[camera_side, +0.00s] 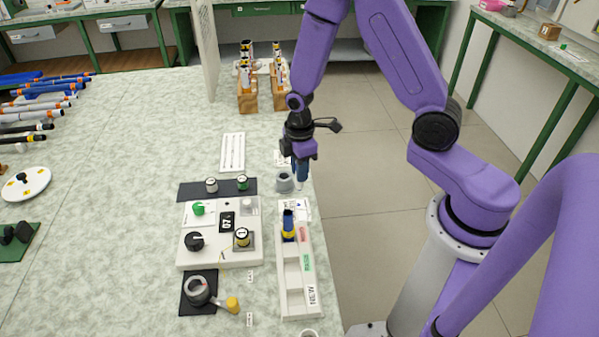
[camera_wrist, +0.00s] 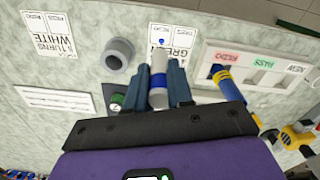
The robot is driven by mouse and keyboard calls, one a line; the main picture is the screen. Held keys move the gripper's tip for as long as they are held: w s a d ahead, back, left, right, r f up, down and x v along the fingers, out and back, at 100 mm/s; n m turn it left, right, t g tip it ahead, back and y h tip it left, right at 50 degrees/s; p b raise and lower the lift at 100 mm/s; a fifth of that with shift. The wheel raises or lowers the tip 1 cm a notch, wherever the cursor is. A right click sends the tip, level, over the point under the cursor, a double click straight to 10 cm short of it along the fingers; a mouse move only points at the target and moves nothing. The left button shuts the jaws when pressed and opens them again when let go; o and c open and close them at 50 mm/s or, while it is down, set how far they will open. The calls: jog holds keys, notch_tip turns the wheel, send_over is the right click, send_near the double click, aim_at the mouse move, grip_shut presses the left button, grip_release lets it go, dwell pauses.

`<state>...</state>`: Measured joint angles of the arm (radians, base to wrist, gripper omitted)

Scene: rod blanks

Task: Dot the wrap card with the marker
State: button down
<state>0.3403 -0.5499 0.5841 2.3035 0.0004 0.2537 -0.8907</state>
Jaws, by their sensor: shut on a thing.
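My gripper (camera_wrist: 163,80) is shut on a marker (camera_wrist: 158,64), white with a blue band. The marker's blue tip (camera_wrist: 161,42) points at the green wrap card (camera_wrist: 184,37), marked PASS and REDO. The tip overlaps this card in the wrist view; I cannot tell whether it touches. No separate dot is clear on the card. In the side view, my gripper (camera_side: 301,170) is low over the bench edge, and the green card (camera_side: 301,210) lies nearer the tray. The white wrap card (camera_wrist: 48,34) lies left of a grey round holder (camera_wrist: 117,54).
A tray (camera_side: 283,281) labelled REDO, PASS and NEW holds a blue and yellow rod (camera_side: 288,226) at its REDO end. A white control box (camera_side: 190,254) with knobs stands left of it. Racks (camera_side: 247,100) with rods stand at the back. The bench is clear at far left-centre.

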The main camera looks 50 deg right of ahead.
jog(key=shift+r, duration=1.2)
